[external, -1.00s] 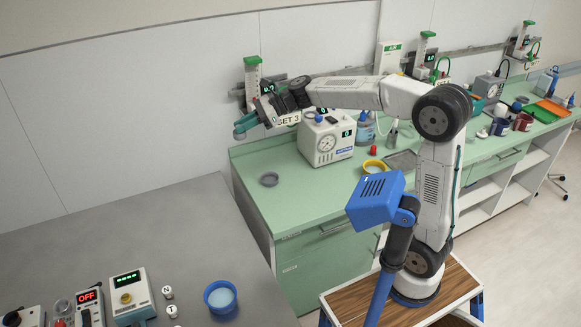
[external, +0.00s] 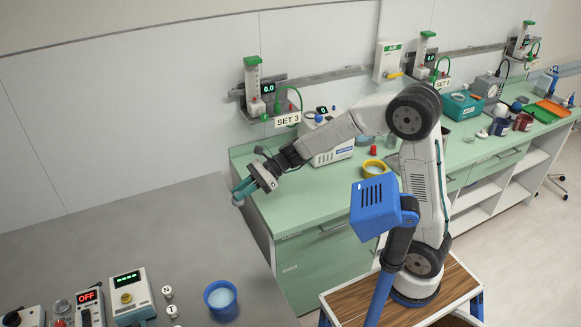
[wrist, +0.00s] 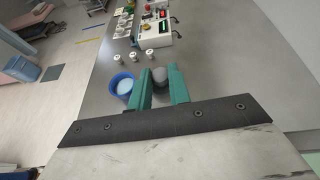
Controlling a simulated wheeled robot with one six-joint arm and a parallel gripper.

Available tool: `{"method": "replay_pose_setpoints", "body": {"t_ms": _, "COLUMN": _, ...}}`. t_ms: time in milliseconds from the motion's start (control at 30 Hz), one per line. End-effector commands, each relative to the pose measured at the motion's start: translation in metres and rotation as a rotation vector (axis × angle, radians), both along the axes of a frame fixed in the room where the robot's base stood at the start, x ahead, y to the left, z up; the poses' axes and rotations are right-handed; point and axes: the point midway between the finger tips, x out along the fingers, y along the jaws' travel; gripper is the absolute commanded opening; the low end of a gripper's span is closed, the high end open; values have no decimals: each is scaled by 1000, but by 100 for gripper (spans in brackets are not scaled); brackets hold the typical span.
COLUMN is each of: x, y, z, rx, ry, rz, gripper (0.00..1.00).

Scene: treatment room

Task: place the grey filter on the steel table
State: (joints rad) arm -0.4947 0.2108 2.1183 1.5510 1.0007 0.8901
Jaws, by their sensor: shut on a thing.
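My gripper (external: 242,192) is shut on the grey filter (wrist: 160,75), a small rounded grey piece between the teal fingertips in the wrist view. In the external view the filter (external: 238,200) shows only as a small grey bit at the fingertips. The gripper points down and left, held in the air near the gap between the green counter and the steel table (external: 110,230). In the wrist view the steel table (wrist: 230,75) spreads out behind the filter. I cannot tell its exact height.
On the steel table stand a blue tub (external: 220,298), small white jars marked N (external: 167,291) and T, and several instruments such as a green-display box (external: 130,298). The table's right and far areas are clear. The green counter (external: 300,215) holds a yellow-ringed dish (external: 373,169).

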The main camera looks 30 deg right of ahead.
Motion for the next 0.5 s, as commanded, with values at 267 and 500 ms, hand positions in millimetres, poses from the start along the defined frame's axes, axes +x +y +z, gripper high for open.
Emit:
{"method": "replay_pose_setpoints", "body": {"t_ms": 267, "x": 0, "y": 0, "z": -127, "rx": -3, "ry": 9, "rz": -1, "gripper": 0}}
{"method": "replay_pose_setpoints", "body": {"t_ms": 500, "x": 0, "y": 0, "z": -166, "rx": 0, "ry": 1, "rz": 0, "gripper": 0}}
